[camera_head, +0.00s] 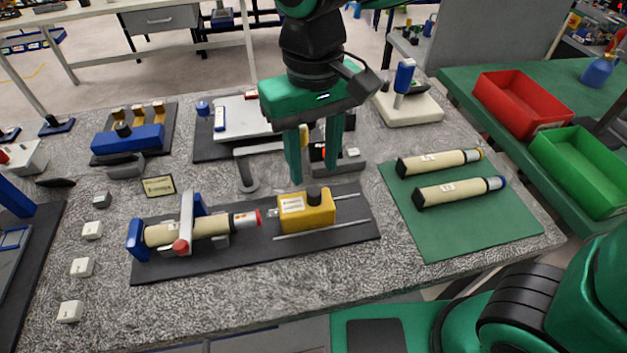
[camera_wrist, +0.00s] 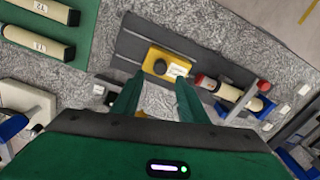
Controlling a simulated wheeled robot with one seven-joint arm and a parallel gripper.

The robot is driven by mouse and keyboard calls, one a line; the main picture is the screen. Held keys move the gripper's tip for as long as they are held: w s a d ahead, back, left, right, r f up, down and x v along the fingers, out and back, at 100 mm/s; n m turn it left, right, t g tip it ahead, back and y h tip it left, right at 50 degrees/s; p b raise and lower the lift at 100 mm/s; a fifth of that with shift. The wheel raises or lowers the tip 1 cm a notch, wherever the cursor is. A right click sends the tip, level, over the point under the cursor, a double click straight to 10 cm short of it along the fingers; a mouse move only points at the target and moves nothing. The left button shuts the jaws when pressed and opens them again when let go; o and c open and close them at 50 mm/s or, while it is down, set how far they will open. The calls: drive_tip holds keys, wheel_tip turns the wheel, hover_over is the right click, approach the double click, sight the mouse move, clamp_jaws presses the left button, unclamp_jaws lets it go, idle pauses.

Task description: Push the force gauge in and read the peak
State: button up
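The yellow force gauge (camera_head: 302,213) sits on a dark base plate with two thin rails. It has a black knob on top and a pale label, and also shows in the wrist view (camera_wrist: 163,66). A small metal tip on its left faces the red end of a cream cylinder (camera_head: 203,227), with a narrow gap that may be closed. The cylinder lies in a clamp with a blue end block (camera_head: 134,240). My gripper (camera_head: 313,172) hangs above and slightly behind the gauge, fingers apart and empty; it does not appear to touch the gauge.
A green mat (camera_head: 470,225) with two cream cylinders (camera_head: 440,160) lies to the right. Red (camera_head: 521,103) and green (camera_head: 582,168) bins stand beyond. Several fixtures line the table's back, including a blue block (camera_head: 128,139). The rails right of the gauge are clear.

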sight(314, 189)
drive_tip(key=shift+f, duration=3.2)
clamp_jaws()
